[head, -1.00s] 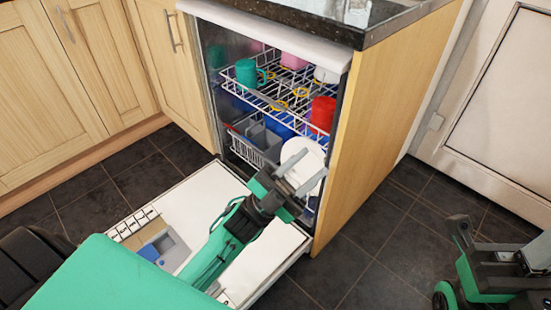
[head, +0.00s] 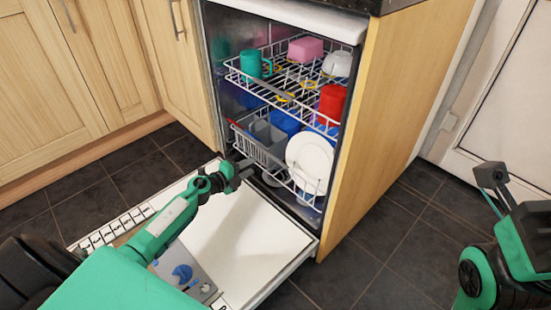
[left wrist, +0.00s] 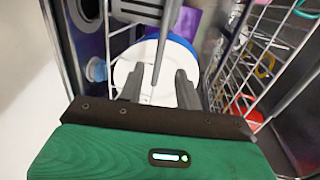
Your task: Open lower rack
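The dishwasher's lower rack (head: 249,152) is a white wire basket below the upper rack in the head view. It holds a grey cutlery basket (head: 268,134) at left and a white plate (head: 309,163) at right; blue ware shows behind. My left gripper (head: 243,171) is low at the rack's front left, above the open door. In the left wrist view its fingers (left wrist: 158,90) are apart, with a thin rack wire (left wrist: 168,45) running between them; I cannot tell whether they touch it. My right gripper (head: 488,178) is at the far right, away from the dishwasher; its opening is unclear.
The dishwasher door (head: 245,235) lies folded down in front. The upper rack (head: 277,93) holds a green mug (head: 252,63), a pink item (head: 306,49), a white cup (head: 337,63) and a red mug (head: 331,103). A wooden side panel (head: 395,110) stands at right.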

